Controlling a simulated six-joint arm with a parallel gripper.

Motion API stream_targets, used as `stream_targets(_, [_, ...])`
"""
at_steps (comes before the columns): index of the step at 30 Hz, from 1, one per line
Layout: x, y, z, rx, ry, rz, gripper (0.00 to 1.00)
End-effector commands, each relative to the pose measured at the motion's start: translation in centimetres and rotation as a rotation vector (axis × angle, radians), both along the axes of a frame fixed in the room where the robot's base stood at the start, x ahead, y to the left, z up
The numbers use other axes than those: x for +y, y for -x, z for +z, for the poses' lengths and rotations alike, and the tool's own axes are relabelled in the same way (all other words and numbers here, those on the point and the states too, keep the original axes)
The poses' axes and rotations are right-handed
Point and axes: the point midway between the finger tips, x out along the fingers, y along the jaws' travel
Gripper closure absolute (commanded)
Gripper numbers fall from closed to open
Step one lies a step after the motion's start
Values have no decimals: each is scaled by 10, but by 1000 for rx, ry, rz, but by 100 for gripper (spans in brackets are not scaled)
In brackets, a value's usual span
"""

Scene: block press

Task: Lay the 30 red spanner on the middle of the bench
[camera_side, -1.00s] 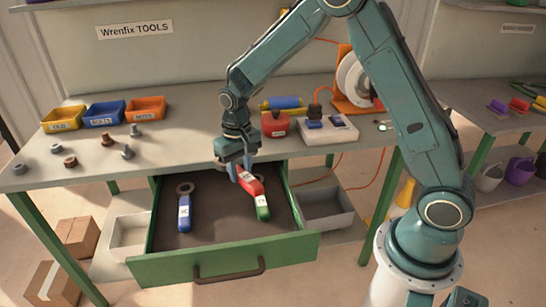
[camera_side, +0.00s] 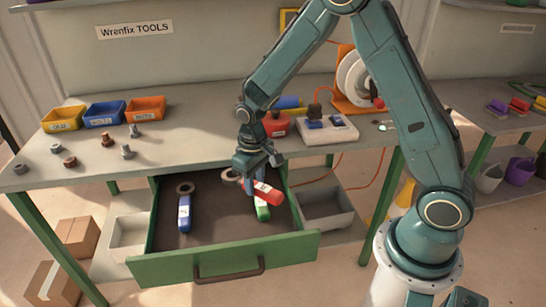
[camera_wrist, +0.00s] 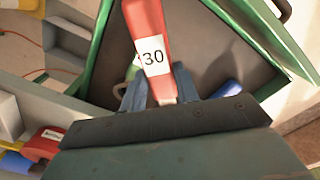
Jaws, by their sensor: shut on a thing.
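The red spanner (camera_side: 268,193) carries a white label reading 30 in the wrist view (camera_wrist: 150,30). My gripper (camera_side: 257,179) is shut on it over the open drawer; its fingers also flank the spanner in the wrist view (camera_wrist: 160,92). The red spanner slants to the lower right across a green spanner (camera_side: 263,213), partly covering it. I cannot tell how high the red one is above the drawer floor. The bench (camera_side: 185,150) stands behind and above the drawer, its middle front partly hidden by my gripper.
A blue spanner (camera_side: 184,213) lies at the left in the green drawer (camera_side: 150,268). Yellow, blue and orange bins (camera_side: 145,109) and several bolts are on the bench's left. A red container (camera_side: 276,125) and a white socket block (camera_side: 328,130) stand right of the middle.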

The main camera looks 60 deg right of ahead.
Motion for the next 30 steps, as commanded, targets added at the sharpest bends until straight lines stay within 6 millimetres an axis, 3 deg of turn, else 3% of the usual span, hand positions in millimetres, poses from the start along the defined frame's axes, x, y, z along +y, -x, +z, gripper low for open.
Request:
stream_targets(8, [5,-24,15,-5,0,-140,100])
stream_targets(21, [19,-82,68,-5,-2,-575,100])
stream_targets(30, [26,-102,97,-2,-1,-784,100])
